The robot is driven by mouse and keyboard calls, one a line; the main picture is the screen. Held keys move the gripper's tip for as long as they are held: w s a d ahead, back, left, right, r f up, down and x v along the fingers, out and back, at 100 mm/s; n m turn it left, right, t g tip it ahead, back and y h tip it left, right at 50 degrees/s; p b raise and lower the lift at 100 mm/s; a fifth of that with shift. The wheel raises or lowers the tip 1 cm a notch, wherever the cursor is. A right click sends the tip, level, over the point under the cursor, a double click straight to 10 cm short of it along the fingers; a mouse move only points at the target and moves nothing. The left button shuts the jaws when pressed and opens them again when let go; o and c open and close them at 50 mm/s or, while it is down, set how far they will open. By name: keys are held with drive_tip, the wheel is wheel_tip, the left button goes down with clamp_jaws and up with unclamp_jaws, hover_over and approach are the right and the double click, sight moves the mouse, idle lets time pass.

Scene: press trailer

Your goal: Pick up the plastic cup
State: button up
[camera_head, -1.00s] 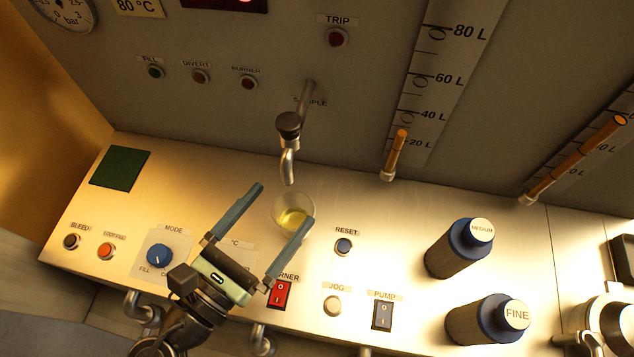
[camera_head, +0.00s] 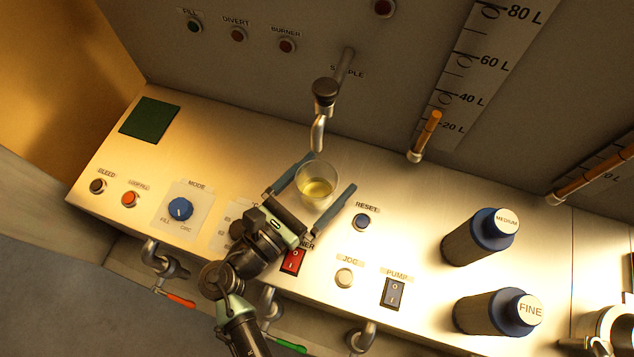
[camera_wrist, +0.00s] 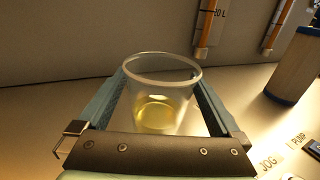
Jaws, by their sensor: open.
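The plastic cup (camera_head: 318,186) is clear, with yellow liquid in its bottom. It stands upright on the metal ledge below the sample tap (camera_head: 320,115). My gripper (camera_head: 323,173) is open, with one finger on each side of the cup. In the wrist view the cup (camera_wrist: 160,95) stands between the two fingers, its rim above them. I cannot tell whether either finger touches it.
The red burner switch (camera_head: 293,260) lies just below my gripper, and the blue reset button (camera_head: 361,221) is to its right. A dark green pad (camera_head: 150,119) lies at the left.

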drive_tip(key=shift+x, duration=0.85)
drive_tip(key=shift+c, duration=0.3)
drive_tip(key=c, duration=1.3)
drive_tip(key=shift+c, duration=0.2)
drive_tip(key=shift+r, duration=0.1)
drive_tip(key=shift+r+p, duration=0.6)
drive_tip(key=shift+r, duration=4.25)
